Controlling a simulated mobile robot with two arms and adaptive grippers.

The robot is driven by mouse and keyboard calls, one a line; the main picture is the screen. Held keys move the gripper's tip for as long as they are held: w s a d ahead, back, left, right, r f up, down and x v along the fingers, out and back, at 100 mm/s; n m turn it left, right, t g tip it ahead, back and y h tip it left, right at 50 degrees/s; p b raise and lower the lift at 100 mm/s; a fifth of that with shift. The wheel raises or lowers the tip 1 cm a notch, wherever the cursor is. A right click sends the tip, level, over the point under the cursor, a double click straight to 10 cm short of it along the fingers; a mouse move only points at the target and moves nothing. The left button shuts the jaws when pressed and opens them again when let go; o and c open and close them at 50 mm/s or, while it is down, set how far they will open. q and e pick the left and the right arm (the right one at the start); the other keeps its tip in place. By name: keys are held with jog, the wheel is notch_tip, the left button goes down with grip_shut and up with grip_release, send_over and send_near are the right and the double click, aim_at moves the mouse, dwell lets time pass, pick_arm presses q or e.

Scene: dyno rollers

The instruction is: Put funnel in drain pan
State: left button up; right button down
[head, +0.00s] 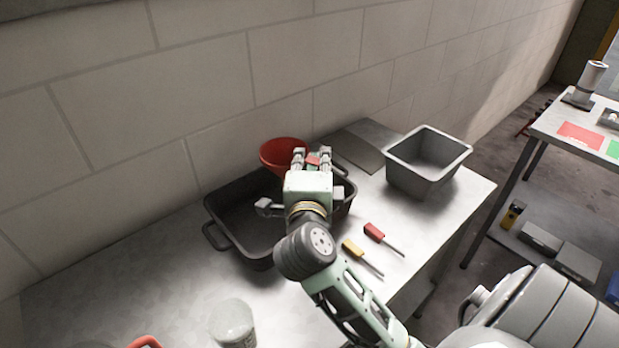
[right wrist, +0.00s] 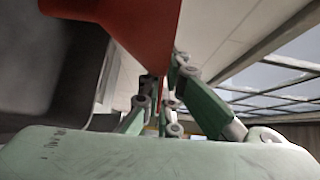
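The red funnel (head: 284,153) is at the far side of the black drain pan (head: 222,215), over its back rim. In the head view it looks raised, with its lower part hidden by the pan and my gripper. My right gripper (head: 312,160) reaches over the pan, with a red part of the funnel between its fingers. In the right wrist view the funnel (right wrist: 150,25) fills the top, and the fingers (right wrist: 163,100) close on either side of it. I cannot tell if the funnel touches the pan. My left gripper is not in view.
A grey bin (head: 427,165) stands right of the pan, near a flat grey plate (head: 355,148). Red (head: 375,233) and yellow (head: 353,249) screwdrivers lie in front. A clear container (head: 232,325) stands at the near edge. A wall runs behind the table.

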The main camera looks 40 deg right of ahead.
jog(key=shift+w+f, duration=0.2)
jog(key=shift+w, duration=0.15)
jog(key=shift+w+f, duration=0.1)
jog(key=shift+f, duration=0.25)
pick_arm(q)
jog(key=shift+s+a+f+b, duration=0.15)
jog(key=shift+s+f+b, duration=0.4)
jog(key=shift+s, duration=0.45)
pick_arm(e)
notch_tip(320, 180, down, 3)
jog(key=shift+f, duration=0.15)
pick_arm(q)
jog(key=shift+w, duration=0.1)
pick_arm(e)
jog(key=c, duration=2.5)
grip_release()
jog(key=shift+f, duration=0.15)
jog(key=o, duration=0.5)
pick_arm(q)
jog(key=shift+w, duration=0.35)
